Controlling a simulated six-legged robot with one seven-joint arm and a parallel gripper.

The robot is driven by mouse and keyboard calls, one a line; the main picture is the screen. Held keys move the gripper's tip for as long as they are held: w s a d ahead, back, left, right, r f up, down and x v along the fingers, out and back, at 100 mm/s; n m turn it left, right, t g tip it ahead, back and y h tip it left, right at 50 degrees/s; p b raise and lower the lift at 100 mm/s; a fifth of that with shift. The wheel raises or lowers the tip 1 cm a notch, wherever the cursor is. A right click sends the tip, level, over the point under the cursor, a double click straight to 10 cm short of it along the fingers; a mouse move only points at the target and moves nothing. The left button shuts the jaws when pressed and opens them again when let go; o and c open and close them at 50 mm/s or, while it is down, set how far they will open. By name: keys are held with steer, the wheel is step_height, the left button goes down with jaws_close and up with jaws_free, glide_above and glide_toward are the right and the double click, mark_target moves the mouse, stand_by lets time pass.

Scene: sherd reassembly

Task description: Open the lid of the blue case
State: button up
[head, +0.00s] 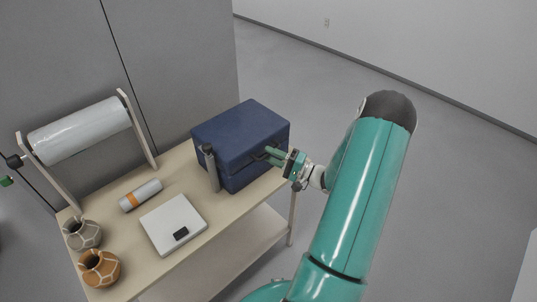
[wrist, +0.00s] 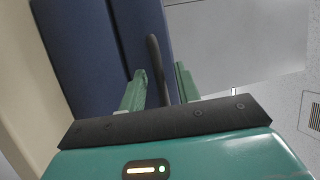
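The blue case (head: 235,135) stands at the far right end of the table with its lid (head: 243,122) down. My gripper (head: 271,155) is at the case's right front side, by its handle. In the wrist view the blue case (wrist: 85,50) fills the upper left, with a dark seam running along it. The dark handle (wrist: 155,60) stands out from it, between the two green fingers of my gripper (wrist: 160,82). The fingers are apart, with a gap showing on each side of the handle. The head view is too small to show any contact.
A dark grey upright piece (head: 210,168) stands before the case. A white scale (head: 172,222), a tube with an orange band (head: 141,195), a grey pot (head: 82,233) and an orange pot (head: 99,267) are on the table (head: 195,188). A roll (head: 80,131) hangs behind. Floor right of the table is clear.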

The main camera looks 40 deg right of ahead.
steer(key=shift+w+a+r, duration=0.1)
steer(key=shift+w+a, duration=0.2)
steer(key=shift+w, duration=0.35)
jaws_close()
steer(key=shift+r, duration=0.1)
